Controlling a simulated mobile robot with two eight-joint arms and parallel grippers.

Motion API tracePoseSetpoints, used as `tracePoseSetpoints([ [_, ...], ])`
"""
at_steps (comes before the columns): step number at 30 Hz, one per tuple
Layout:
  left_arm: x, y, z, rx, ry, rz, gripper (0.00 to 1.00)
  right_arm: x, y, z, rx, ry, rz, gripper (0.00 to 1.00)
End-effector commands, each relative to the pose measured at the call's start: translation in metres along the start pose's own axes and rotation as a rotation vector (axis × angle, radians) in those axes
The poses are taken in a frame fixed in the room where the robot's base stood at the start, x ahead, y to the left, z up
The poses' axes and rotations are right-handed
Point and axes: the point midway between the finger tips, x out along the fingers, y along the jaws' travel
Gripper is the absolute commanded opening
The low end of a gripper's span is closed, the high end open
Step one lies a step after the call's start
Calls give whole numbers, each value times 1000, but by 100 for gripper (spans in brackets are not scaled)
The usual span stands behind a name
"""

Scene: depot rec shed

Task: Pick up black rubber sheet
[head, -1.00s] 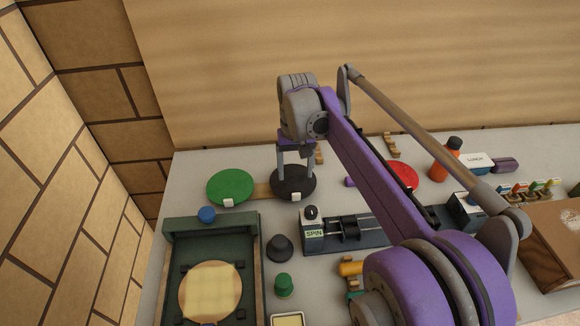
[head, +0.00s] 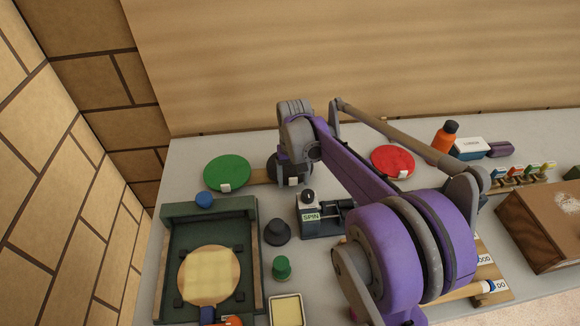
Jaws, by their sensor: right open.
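The black rubber sheet (head: 274,169) is a round black disc with a white tag, lying on the grey table between a green disc and a red disc. My right gripper (head: 290,169) is right above it, pointing down and covering much of its middle. The jaws are open around no visible object. The fingertips are low at the disc, mostly hidden by the wrist, and I cannot tell whether they touch it. My left gripper is not in view.
A green disc (head: 228,173) lies left, a red disc (head: 393,160) right. In front are a SPIN device (head: 311,218), a black knob-like piece (head: 277,233) and a green frame (head: 165,270). An orange bottle (head: 442,143) and wooden box (head: 550,220) stand right. A wall is behind.

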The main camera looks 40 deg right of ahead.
Motion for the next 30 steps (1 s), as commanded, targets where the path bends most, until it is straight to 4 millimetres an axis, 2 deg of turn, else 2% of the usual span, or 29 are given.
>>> tracePoseSetpoints([
  [5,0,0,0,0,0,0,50,0,0,0,0,0,0,73],
  [17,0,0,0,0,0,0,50,0,0,0,0,0,0,1],
  [26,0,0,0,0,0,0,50,-1,0,0,0,0,0,0],
  [30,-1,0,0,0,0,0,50,-8,0,0,0,0,0,0],
])
